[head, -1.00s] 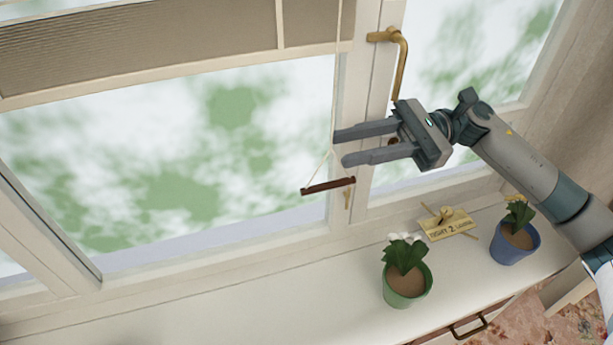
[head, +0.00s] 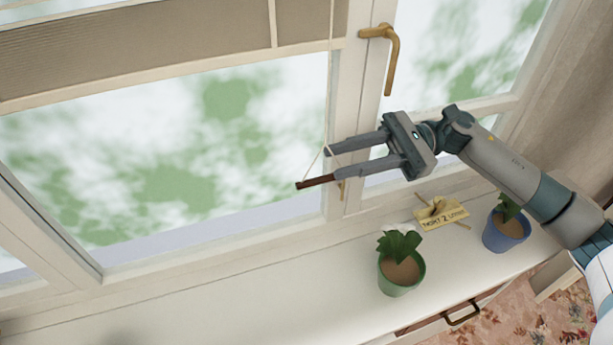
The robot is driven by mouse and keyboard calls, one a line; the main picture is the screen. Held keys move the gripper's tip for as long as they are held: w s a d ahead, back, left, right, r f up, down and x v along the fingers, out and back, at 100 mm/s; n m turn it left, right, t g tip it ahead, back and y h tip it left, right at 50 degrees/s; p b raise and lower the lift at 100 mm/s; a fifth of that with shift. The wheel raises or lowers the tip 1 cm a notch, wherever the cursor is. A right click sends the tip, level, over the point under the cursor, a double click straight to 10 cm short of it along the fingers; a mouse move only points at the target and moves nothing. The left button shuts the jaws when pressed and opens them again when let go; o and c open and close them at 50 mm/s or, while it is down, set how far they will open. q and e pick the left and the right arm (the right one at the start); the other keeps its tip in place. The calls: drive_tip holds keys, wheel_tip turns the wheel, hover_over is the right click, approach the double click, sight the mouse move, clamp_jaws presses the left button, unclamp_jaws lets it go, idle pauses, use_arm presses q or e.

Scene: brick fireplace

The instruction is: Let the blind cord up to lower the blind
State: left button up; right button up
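The blind (head: 140,52) is a pleated brown-grey shade, covering only the top of the window. Its pale cord (head: 330,80) hangs beside the window post and splits into two strands to a dark wooden handle bar (head: 315,182). My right gripper (head: 331,162) is open, with its two grey fingers pointing left at the cord's lower end. The lower fingertip overlaps the right end of the bar and hides it; I cannot tell whether they touch. The cord's split lies by the upper fingertip. My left gripper is not in view.
A brass window handle (head: 393,62) is above my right gripper. On the white sill (head: 230,305) stand a green flowerpot (head: 400,278) and a blue flowerpot (head: 507,232). A small yellow sign (head: 441,214) lies between them. The sill's left is clear.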

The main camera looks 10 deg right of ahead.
sight(306, 181)
wheel_tip(306, 181, down, 3)
drive_tip(key=shift+r+p, duration=0.1)
drive_tip(key=shift+p, duration=0.55)
drive_tip(key=a+p, duration=0.2)
drive_tip(key=s+a+p, duration=0.1)
drive_tip(key=a+p, duration=0.1)
drive_tip(key=a, duration=0.1)
drive_tip(key=shift+a+f, duration=0.2)
drive_tip(key=shift+a, duration=0.1)
drive_tip(key=shift+s+a+f+p, duration=0.15)
drive_tip(key=shift+a+p, duration=0.1)
drive_tip(key=shift+a, duration=0.2)
drive_tip(key=shift+s+a+f+p, duration=0.1)
drive_tip(key=shift+a+p, duration=0.15)
drive_tip(key=shift+a, duration=0.2)
clamp_jaws()
